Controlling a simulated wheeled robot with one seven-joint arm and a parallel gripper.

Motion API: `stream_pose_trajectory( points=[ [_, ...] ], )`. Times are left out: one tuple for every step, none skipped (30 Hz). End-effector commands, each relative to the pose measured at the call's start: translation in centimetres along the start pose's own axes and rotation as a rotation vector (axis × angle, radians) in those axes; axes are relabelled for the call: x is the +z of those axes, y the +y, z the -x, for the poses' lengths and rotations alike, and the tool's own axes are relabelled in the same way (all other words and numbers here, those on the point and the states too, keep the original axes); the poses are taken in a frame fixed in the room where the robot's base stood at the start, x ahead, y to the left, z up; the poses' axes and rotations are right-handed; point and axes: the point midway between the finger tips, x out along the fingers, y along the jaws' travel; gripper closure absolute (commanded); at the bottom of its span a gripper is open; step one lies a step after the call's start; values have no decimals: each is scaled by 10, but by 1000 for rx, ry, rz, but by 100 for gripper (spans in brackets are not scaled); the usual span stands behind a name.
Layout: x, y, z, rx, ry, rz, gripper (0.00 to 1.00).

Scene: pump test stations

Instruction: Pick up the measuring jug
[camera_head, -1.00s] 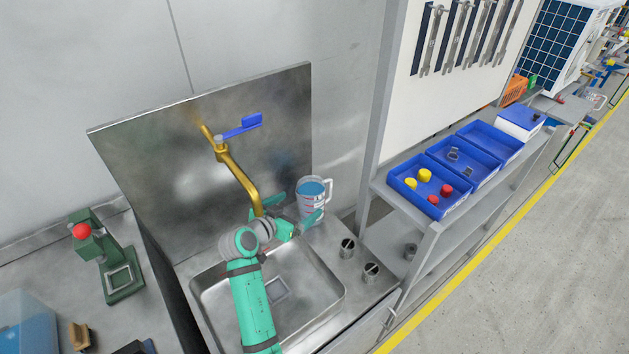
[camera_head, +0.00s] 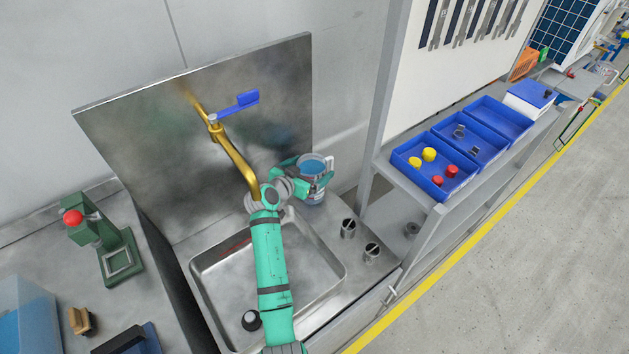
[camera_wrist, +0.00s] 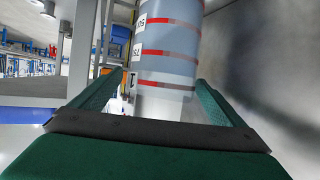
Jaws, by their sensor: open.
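The measuring jug (camera_head: 312,180) stands upright on the steel counter to the right of the sink, near the backsplash. It is clear, with blue liquid inside and a handle on its right side. In the wrist view the jug (camera_wrist: 168,45) shows red bands and fills the space ahead between the fingers. My gripper (camera_head: 303,178) is open at the jug, with one green finger on its far left side and the other near its front. In the wrist view my open gripper (camera_wrist: 160,105) has a finger on either side of the jug; contact cannot be told.
The brass tap (camera_head: 236,162) with a blue lever rises just left of my gripper. The sink (camera_head: 215,290) lies below my arm. A shelf with blue bins (camera_head: 435,165) is to the right.

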Motion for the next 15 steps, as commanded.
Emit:
stream_pose_trajectory(
  points=[
    [1,0,-7,1,-2,1,6],
    [1,-1,-11,0,-1,0,6],
    [0,-1,-15,-1,0,0,6],
    [1,-2,-17,-1,-1,0,6],
    [1,-2,-19,-2,-1,0,6],
    [1,-2,-21,-2,0,0,6],
    [1,-2,-22,-3,0,1,6],
    [1,-2,-23,-3,0,1,6],
    [1,-2,-24,-3,0,1,6],
    [1,-2,-24,-3,0,1,6],
    [1,-2,-24,-3,0,1,6],
    [1,-2,-24,-2,0,0,6],
    [1,-1,-24,-2,0,0,6],
    [1,-1,-24,-2,0,0,6],
    [1,-1,-24,-1,0,0,13]
  ],
)
